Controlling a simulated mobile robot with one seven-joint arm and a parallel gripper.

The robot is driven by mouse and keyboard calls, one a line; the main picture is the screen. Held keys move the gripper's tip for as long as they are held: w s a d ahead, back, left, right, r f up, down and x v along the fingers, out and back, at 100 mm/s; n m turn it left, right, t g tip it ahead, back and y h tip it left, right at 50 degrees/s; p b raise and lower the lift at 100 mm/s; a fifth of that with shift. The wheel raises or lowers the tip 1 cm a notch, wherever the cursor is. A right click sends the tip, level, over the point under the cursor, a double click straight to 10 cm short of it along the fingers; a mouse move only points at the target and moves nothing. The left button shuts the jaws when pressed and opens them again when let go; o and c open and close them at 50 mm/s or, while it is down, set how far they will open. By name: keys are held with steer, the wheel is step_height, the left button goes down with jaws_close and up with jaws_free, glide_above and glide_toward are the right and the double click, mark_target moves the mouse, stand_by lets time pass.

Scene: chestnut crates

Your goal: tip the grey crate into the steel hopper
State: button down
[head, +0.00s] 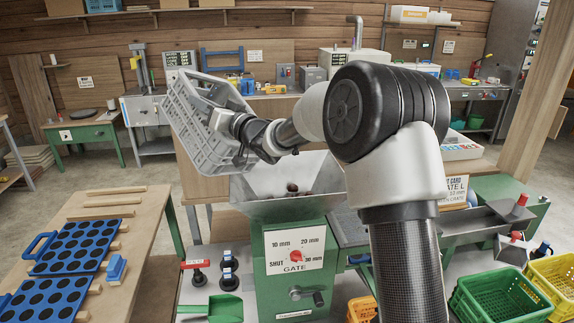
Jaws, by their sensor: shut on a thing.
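The grey crate (192,128) is up in the air at the upper left of the steel hopper (262,205). It is steeply tilted, with its slatted outside facing me. My gripper (218,122) is shut on the crate's right side. The inside of the crate is hidden, so I cannot tell what is in it. The hopper is an open steel funnel on a green stand. Several brown chestnuts (292,187) show inside it. My arm covers the hopper's right part.
A gate dial (295,256) and handle are on the hopper stand's front. A wooden table (140,215) with blue perforated trays (62,252) stands at left. Green (500,297) and yellow (555,275) crates are at lower right.

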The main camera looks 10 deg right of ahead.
mark_target(184, 122)
steer(key=a+p, duration=0.1)
steer(key=w+a+f+n+g+h+p, duration=0.1)
steer(key=a+p, duration=0.1)
steer(key=a+g+p, duration=0.1)
steer(key=a+p, duration=0.1)
steer(key=shift+w+a+f+n+h, duration=0.2)
steer(key=shift+f+n+h, duration=0.1)
steer(key=shift+n, duration=0.1)
steer(key=w+a+f+n+g+h, duration=0.1)
steer(key=a+f+n+g+h, duration=0.1)
steer(key=a+f, duration=0.3)
steer(key=shift+w+a+f+h, duration=0.35)
steer(key=shift+w+f+h, duration=0.05)
steer(key=shift+f+h, duration=0.3)
stand_by(0.4)
